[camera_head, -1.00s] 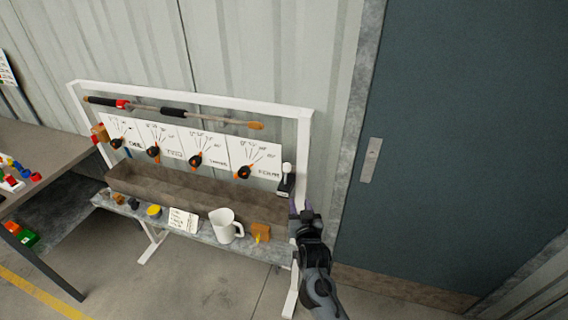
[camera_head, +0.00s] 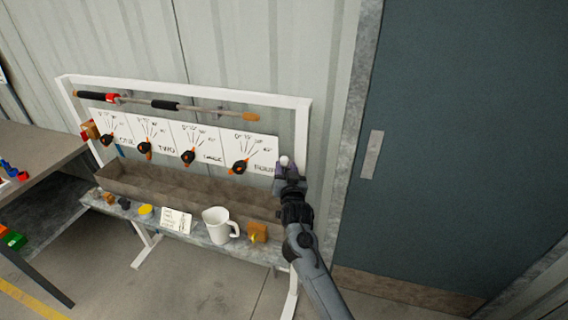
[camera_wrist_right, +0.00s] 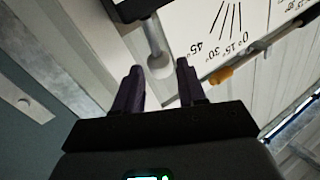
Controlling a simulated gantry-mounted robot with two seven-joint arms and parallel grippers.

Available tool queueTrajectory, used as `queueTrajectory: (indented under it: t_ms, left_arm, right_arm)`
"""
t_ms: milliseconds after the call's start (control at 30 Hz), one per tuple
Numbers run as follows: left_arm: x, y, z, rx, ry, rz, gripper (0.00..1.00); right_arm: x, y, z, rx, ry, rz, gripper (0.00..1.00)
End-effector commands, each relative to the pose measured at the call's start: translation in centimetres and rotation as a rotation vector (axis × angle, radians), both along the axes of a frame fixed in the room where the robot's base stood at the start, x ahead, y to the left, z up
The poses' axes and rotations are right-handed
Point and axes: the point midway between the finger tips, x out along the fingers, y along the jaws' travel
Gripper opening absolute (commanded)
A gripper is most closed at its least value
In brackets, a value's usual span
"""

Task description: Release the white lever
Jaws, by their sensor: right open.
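The white lever (camera_head: 284,160) stands at the right end of the white frame. In the head view only its round white knob shows above my right gripper (camera_head: 290,172); the gripper hides its base. In the right wrist view the knob (camera_wrist_right: 160,67) and its grey stem show just beyond and between the fingertips of my right gripper (camera_wrist_right: 160,75). The two purple fingers are apart, one on each side of the knob, with a gap around it. My left gripper is not in view.
Panels with black and orange knobs (camera_head: 240,166) line the frame left of the lever. A brown trough (camera_head: 180,188) runs below them. A white pitcher (camera_head: 217,226) and an orange block (camera_head: 257,232) stand on the lower shelf. A dark door (camera_head: 455,150) is at the right.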

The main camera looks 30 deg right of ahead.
Motion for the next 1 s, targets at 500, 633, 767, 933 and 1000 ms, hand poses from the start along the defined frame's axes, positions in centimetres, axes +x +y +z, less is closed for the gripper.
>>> queueTrajectory:
  t_ms: [500, 633, 767, 933, 1000]
  left_arm:
    - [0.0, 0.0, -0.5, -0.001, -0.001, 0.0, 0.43]
    - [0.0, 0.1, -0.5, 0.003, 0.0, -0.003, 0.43]
    - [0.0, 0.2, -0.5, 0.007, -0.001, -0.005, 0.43]
    - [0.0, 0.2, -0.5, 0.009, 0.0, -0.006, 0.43]
    - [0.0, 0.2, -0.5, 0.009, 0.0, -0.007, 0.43]
  right_arm:
    - [3.7, -1.7, 0.0, 0.001, 0.0, 0.001, 0.41]
    - [3.7, -1.8, 0.0, 0.001, 0.0, 0.001, 0.41]
    - [3.7, -1.8, 0.0, 0.0, 0.001, 0.001, 0.39]
    - [3.7, -1.8, 0.0, 0.0, 0.001, 0.0, 0.13]
    - [3.7, -1.8, 0.0, 0.0, 0.001, 0.0, 0.02]
